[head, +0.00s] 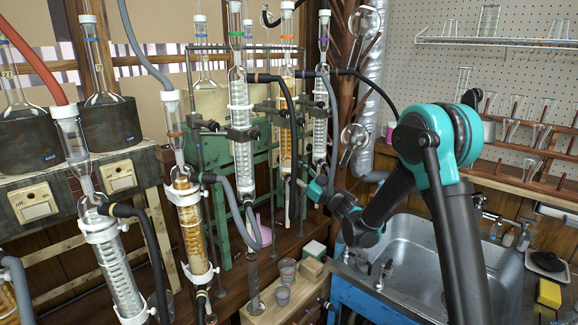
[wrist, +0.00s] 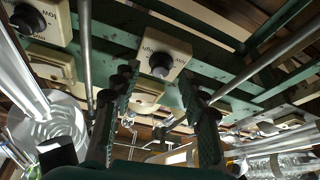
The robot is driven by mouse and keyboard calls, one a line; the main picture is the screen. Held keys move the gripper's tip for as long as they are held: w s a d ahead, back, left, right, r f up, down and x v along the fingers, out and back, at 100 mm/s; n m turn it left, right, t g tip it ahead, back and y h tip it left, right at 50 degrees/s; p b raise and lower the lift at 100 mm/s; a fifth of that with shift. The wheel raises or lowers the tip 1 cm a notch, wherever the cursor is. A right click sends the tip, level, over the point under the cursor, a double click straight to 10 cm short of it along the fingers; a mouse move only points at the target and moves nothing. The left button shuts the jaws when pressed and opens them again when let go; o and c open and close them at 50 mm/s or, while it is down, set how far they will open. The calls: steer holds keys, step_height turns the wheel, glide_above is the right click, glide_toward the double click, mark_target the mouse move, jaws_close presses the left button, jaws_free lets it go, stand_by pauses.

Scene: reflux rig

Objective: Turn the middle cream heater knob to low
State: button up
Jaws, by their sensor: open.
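In the wrist view a cream heater box (wrist: 170,45) with a round dark knob (wrist: 162,64) and small printed marks sits on green rails. It lies just beyond and between the fingers of my open gripper (wrist: 164,84), apart from them. The knob's setting cannot be read. Another cream box (wrist: 45,14) with a dark knob (wrist: 28,18) and a "low" mark is at the upper left. Which box is the middle one cannot be told for certain. In the head view my gripper (head: 318,187) reaches left behind the glass columns, partly hidden.
Glass condensers (head: 240,130) with hoses stand close to my gripper in the head view. More cream boxes (head: 117,175) are at the left. A metal sink (head: 405,265) lies below my arm. A wooden block (head: 280,295) holds small vessels. Metal rods (wrist: 85,50) flank the fingers.

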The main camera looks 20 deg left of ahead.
steer(key=v, duration=1)
steer(key=shift+d, duration=0.3)
steer(key=shift+s+f, duration=0.1)
steer(key=shift+f, duration=0.05)
